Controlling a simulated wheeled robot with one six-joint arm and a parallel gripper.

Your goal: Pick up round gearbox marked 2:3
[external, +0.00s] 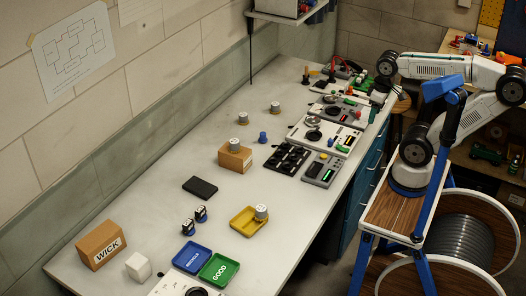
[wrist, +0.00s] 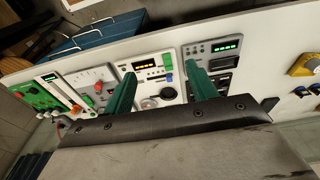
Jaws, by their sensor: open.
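Several small round silver-grey pieces that look like gearboxes stand on the bench in the external view. One stands in the yellow tray (external: 239,224), a round grey piece (external: 261,211). My gripper (wrist: 161,72) shows two green fingers apart and empty over the instrument panels in the wrist view. It is at the far end of the bench, away from these pieces.
A small blue piece (external: 262,138) stands near the cardboard box (external: 235,160). A black panel (external: 287,160) and several instruments line the bench's right edge. A WICK box (external: 101,244), blue tray (external: 191,257) and green tray (external: 219,269) are at the near end. The left middle is mostly clear.

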